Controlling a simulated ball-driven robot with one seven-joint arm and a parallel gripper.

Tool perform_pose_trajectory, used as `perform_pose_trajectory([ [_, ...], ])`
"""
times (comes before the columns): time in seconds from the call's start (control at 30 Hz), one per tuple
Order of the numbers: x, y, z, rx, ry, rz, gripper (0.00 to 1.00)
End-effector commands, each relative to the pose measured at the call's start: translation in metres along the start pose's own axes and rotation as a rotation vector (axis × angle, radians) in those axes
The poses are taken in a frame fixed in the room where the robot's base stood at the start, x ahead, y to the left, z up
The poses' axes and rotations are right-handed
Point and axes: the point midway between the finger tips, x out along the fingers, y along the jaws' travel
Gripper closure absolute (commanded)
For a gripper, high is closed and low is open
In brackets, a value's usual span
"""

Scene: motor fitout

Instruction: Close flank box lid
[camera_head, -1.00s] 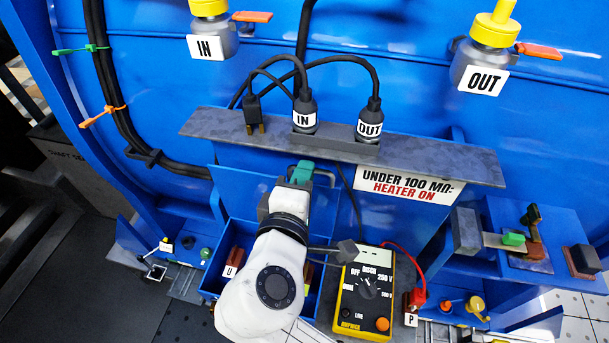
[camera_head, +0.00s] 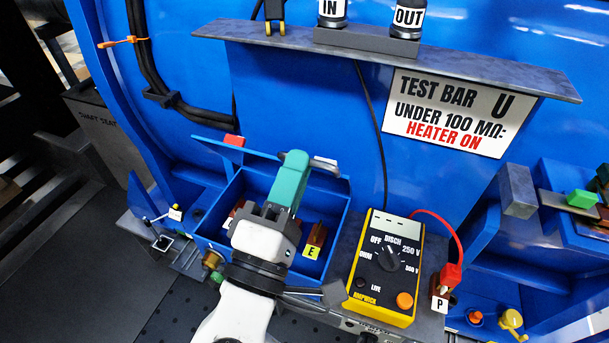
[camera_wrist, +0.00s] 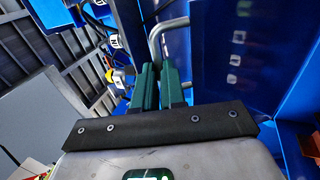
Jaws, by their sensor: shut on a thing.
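The blue flank box (camera_head: 338,232) is open at the top in the head view. Its blue lid (camera_head: 262,157) stands raised along the back edge and shows as a narrow strip. A grey bar handle (camera_head: 325,164) is on the lid; it also shows in the wrist view (camera_wrist: 157,32). My gripper (camera_head: 294,160) is at the handle, its green fingers (camera_wrist: 157,78) close together and shut on it. The exact contact is partly hidden. Inside the box, a brown terminal with a yellow E label (camera_head: 314,242) is visible; my gripper and wrist cover much of the interior.
A yellow test meter (camera_head: 385,268) stands right of the box, with a red lead running to a red clip (camera_head: 450,276). A grey shelf (camera_head: 470,68) juts out above, with a sign (camera_head: 450,112) below it. A red block (camera_head: 234,140) sits by the lid's left part.

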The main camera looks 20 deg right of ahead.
Motion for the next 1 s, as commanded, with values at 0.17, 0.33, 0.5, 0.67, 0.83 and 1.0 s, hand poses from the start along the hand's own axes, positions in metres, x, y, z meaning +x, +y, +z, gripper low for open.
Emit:
perform_pose_trajectory([
  [0.17,-0.026,-0.022,0.0,-0.001,0.002,0.104,1.0],
  [0.33,-0.046,-0.033,0.0,-0.002,0.0,0.206,1.0],
  [0.5,-0.065,-0.044,0.0,-0.002,0.0,0.309,1.0],
  [0.67,-0.083,-0.056,0.0,0.002,0.001,0.365,1.0],
  [0.83,-0.101,-0.074,0.0,0.002,0.002,0.362,1.0],
  [1.0,-0.118,-0.097,0.0,-0.001,0.001,0.358,1.0],
])
